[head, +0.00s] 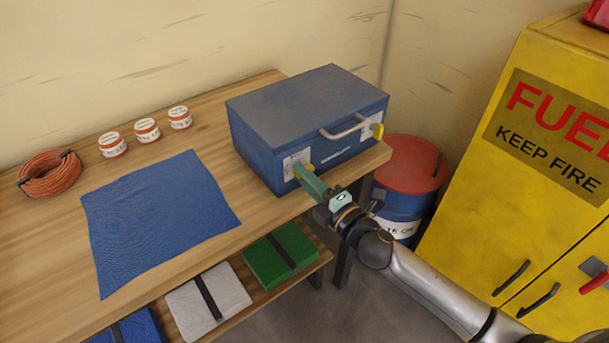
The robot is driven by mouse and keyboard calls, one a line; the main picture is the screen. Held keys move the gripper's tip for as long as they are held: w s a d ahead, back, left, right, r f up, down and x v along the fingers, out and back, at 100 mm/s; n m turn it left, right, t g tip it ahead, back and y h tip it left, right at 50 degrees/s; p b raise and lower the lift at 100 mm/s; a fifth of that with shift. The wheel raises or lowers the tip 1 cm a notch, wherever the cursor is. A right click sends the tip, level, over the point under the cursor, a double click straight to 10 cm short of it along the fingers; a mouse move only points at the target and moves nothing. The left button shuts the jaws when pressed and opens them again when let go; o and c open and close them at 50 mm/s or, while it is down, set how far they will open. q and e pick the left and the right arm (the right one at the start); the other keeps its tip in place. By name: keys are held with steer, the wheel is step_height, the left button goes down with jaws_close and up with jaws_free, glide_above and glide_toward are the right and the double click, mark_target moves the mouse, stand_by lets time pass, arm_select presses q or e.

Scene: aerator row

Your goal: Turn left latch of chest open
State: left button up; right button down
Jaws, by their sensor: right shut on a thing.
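The blue chest (305,106) sits closed at the right end of the wooden bench, with a metal handle (344,128) on its front. The left latch (297,165) is on a pale metal plate at the front left; my gripper covers most of it, so its angle cannot be told. The right latch (378,131) is yellow and stands at the chest's front right. My right gripper (302,171) reaches in from the lower right and is shut on the left latch. My left gripper is not in view.
A blue cloth (158,215) lies on the bench (45,255) left of the chest. An orange cable coil (48,174) and small jars (146,131) stand behind it. A red-topped drum (408,165) and a yellow fuel cabinet (500,215) stand to the right.

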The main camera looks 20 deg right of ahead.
stand_by(0.4)
steer(key=c, duration=0.8)
jaws_free()
steer(key=shift+c, duration=0.2)
steer(key=b+v, duration=0.2)
steer(key=v, duration=1)
steer(key=shift+s, duration=0.2)
steer(key=shift+d, duration=0.1)
